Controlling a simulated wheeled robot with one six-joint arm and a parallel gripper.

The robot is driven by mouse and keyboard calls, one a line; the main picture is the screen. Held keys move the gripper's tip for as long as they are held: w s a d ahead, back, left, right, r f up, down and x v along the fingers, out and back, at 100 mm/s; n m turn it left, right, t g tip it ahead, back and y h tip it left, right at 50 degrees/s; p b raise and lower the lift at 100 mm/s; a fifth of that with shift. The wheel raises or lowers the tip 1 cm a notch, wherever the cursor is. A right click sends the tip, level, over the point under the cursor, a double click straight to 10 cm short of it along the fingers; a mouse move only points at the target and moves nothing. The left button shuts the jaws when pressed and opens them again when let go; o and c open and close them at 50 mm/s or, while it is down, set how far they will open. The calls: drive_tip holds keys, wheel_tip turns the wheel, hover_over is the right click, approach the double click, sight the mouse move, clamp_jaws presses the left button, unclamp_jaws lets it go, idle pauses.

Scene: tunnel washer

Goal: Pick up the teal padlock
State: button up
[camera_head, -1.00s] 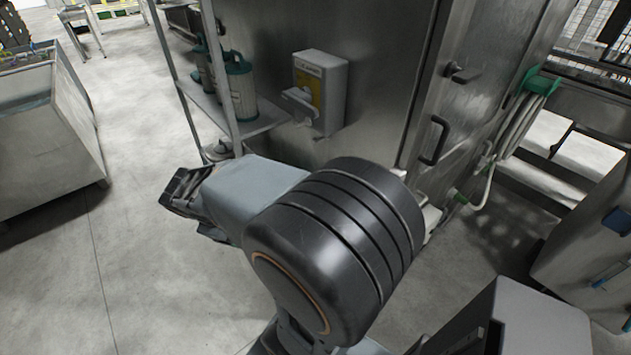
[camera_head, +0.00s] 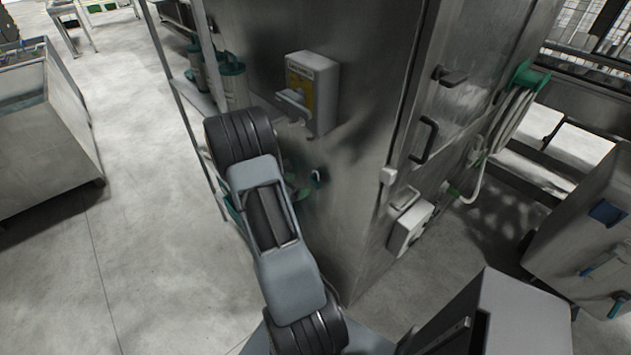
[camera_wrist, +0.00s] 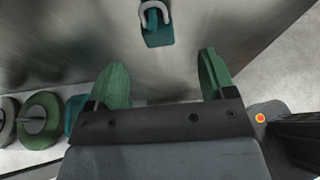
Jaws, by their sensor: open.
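The teal padlock (camera_wrist: 158,32) shows at the top of the wrist view, with its pale grey shackle looped above its body. It is against the metal cabinet wall. My gripper (camera_wrist: 161,62) is open, with its two green fingers apart and bare metal wall showing between them. The padlock is beyond the fingertips, between their lines and a little nearer the left one, touching neither. In the head view my arm reaches to the cabinet and hides most of the gripper. A small teal shape beside it there is too small to tell.
The metal cabinet (camera_head: 372,90) stands directly in front of my arm. A metal bin (camera_head: 50,150) is farther left, with clear floor between.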

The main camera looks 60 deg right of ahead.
sight(314, 179)
drive_tip(key=shift+p+x, duration=1)
drive_tip(key=shift+x, duration=2.95)
drive_tip(key=shift+w, duration=0.2)
drive_tip(key=c, duration=1)
drive_tip(key=shift+c, duration=0.6)
drive_tip(key=shift+r, duration=0.1)
